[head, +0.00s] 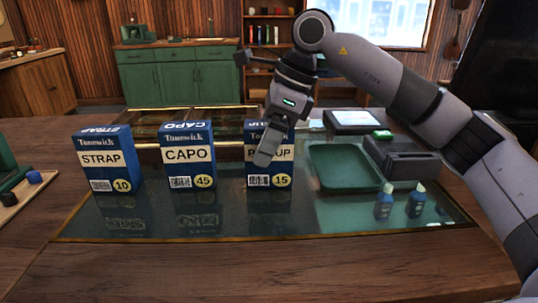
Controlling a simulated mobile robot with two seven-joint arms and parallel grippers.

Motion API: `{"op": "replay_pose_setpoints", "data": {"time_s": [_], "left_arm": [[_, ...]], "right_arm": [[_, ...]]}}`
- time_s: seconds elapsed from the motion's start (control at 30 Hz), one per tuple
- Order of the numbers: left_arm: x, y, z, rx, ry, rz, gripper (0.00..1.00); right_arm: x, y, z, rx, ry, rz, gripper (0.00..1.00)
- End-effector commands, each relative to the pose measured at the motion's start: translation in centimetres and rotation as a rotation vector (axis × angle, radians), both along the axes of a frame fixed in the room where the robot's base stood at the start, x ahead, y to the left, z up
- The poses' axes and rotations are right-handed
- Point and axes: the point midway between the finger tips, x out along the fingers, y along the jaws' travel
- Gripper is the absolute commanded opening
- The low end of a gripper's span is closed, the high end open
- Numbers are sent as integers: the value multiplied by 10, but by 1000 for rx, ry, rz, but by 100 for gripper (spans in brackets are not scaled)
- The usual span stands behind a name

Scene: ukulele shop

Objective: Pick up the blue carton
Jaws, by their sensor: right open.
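Three blue and cream cartons stand upright in a row on a glass-topped counter. The left one is the STRAP carton (103,160), marked 10. The middle one is the CAPO carton (190,156), marked 45. The right one (256,180) is marked 15, and its name is partly covered by my right gripper. My right gripper (267,154) is open, pointing down across the top and front of that right carton in the picture. Only one finger shows clearly, and I cannot tell whether it touches the carton. My left gripper is out of view.
A green tray (345,167) lies right of the cartons, with a dark grey device (402,160) beside it. Two small blue bottles (384,201) (416,201) stand in front. A wooden board with small round items (34,177) is at the far left.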

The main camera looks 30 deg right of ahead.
Motion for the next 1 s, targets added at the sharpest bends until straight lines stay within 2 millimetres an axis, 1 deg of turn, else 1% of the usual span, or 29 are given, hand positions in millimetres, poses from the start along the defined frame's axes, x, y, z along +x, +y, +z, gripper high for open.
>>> {"op": "replay_pose_setpoints", "data": {"time_s": [0.23,0.27,0.3,0.37,0.4,0.43,0.77,0.87,1.0], "left_arm": [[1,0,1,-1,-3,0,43],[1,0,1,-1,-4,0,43],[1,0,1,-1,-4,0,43],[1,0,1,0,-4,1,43],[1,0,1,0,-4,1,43],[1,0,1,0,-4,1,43],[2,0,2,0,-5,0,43],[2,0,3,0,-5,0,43],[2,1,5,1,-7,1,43]], "right_arm": [[1,1,-2,0,-1,0,78],[1,1,-2,0,-1,0,71],[1,1,-2,0,-1,0,58],[1,1,-2,0,-1,0,39],[1,1,-2,0,-1,0,26],[1,1,-2,0,-1,0,18],[1,1,1,1,-2,1,18],[1,2,7,1,-2,1,18],[1,2,26,2,-5,0,18]]}}
